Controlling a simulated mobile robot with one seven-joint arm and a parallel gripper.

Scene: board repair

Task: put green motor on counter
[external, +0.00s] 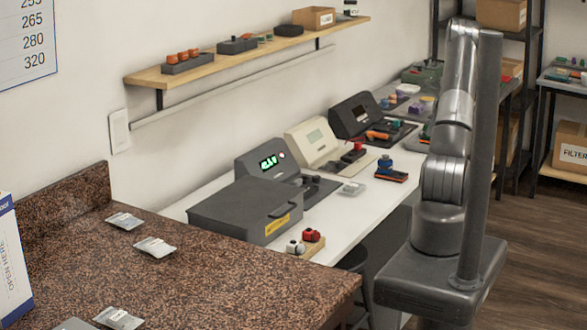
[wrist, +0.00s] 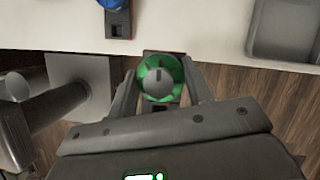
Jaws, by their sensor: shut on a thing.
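The green motor (wrist: 168,66) is round, with a grey knob-like centre, and shows in the wrist view. My gripper (wrist: 160,82) is shut on it, with one finger on each side. A dark part shows under the motor. The motor is over the wood floor, close to the edge of a white worktop (wrist: 213,14). In the external view my arm stands at the right, and neither the gripper nor the motor can be made out. A brown speckled counter (external: 190,285) fills the lower left, and the white worktop (external: 345,203) runs along the wall.
Several grey packets, one of them here (external: 155,247), lie on the brown counter. A dark grey box (external: 240,212) and red and white parts (external: 308,238) stand beside it. Meters line the worktop. In the wrist view, a blue part (wrist: 113,4) and a grey tray (wrist: 285,30) lie ahead.

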